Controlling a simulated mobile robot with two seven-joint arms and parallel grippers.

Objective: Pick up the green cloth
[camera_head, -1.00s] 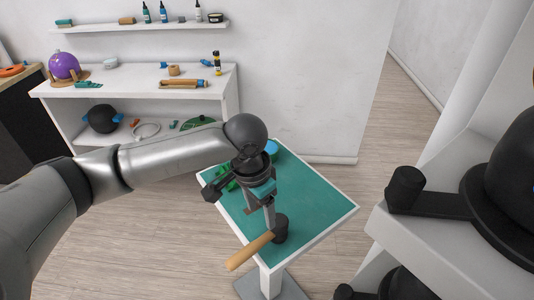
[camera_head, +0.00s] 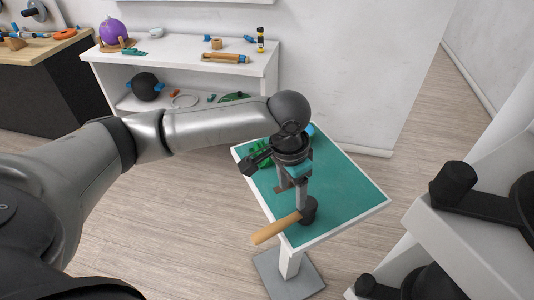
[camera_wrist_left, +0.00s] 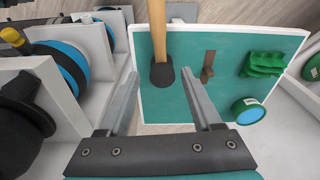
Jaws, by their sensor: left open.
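A green, wavy, folded thing, which looks like the green cloth (camera_head: 261,154), lies on the green-topped table (camera_head: 345,190) near its far left edge. It also shows at the upper right of the left wrist view (camera_wrist_left: 265,63). My left gripper (camera_head: 292,197) points down over the table, nearer the front than the cloth. Its fingers are apart with nothing held between them; the wrist view shows them too (camera_wrist_left: 160,78). The arm partly hides the cloth in the head view. My right gripper is not in view.
A mallet (camera_head: 280,226) lies at the table's front left edge, close to my left fingers, its handle overhanging. A blue round roll (camera_wrist_left: 248,110) and a small brown piece (camera_wrist_left: 208,66) are near the cloth. A white shelf (camera_head: 180,72) stands behind; a white rack (camera_head: 470,240) stands right.

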